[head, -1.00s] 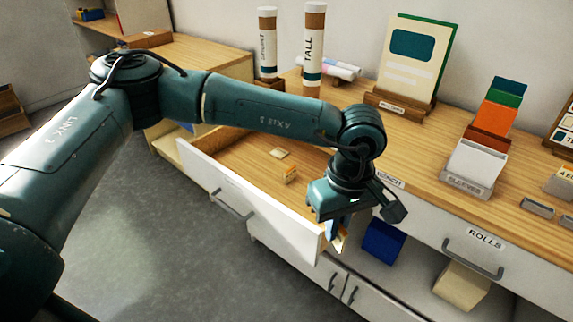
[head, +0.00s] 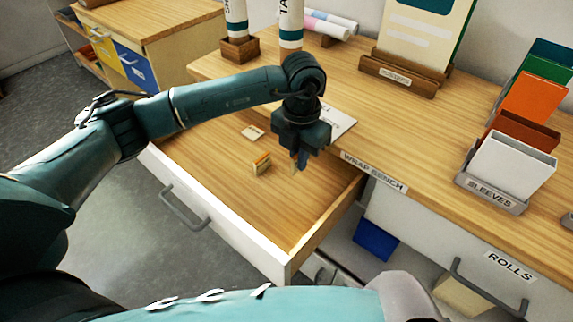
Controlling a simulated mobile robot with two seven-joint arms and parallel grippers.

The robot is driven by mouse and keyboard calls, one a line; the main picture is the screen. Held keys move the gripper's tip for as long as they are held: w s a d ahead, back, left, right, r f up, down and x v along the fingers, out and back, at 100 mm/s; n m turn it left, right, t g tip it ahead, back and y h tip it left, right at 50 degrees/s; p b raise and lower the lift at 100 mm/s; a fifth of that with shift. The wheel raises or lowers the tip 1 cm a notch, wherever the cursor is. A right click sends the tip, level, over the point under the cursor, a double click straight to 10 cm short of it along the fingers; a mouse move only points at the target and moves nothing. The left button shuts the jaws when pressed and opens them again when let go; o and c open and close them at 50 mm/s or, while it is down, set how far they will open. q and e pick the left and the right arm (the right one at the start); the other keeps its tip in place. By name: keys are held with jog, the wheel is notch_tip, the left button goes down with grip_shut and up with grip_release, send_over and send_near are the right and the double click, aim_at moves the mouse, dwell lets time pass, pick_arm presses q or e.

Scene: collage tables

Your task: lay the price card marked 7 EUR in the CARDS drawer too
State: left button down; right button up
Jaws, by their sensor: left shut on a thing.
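My left gripper (head: 298,167) points down over the right part of an open drawer (head: 220,190). It is shut on a small, thin, pale thing, seen edge-on between the fingers and mostly hidden; I cannot read any 7 EUR mark on it. It looks to be above the drawer floor, but the gap is hard to judge. A small card (head: 252,132) lies flat at the back of the drawer. A small block with an orange top (head: 262,164) stands near the middle. The drawer's front label is not visible. My right gripper is not in view.
The drawer's side wall (head: 330,222) rises right of the gripper. The bench edge labelled WRAP BENCH (head: 375,172) is close by. A white sheet (head: 341,121) lies on the bench behind the gripper. The drawer's front left floor is clear. SLEEVES holder (head: 490,195) stands right.

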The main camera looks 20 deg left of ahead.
pick_arm(q)
notch_tip(320, 180, down, 7)
jog(key=shift+r, duration=0.15)
dwell(0.4)
jog(key=shift+s+f+b, duration=0.1)
jog(key=shift+f+b, duration=0.35)
jog(key=shift+f, duration=0.15)
jog(key=c, duration=1.6)
grip_release()
jog(key=shift+s+f, duration=0.15)
jog(key=shift+r+p, duration=0.4)
jog(key=r, duration=1.2)
jog(key=shift+w+r, duration=0.2)
jog(key=shift+r, duration=0.2)
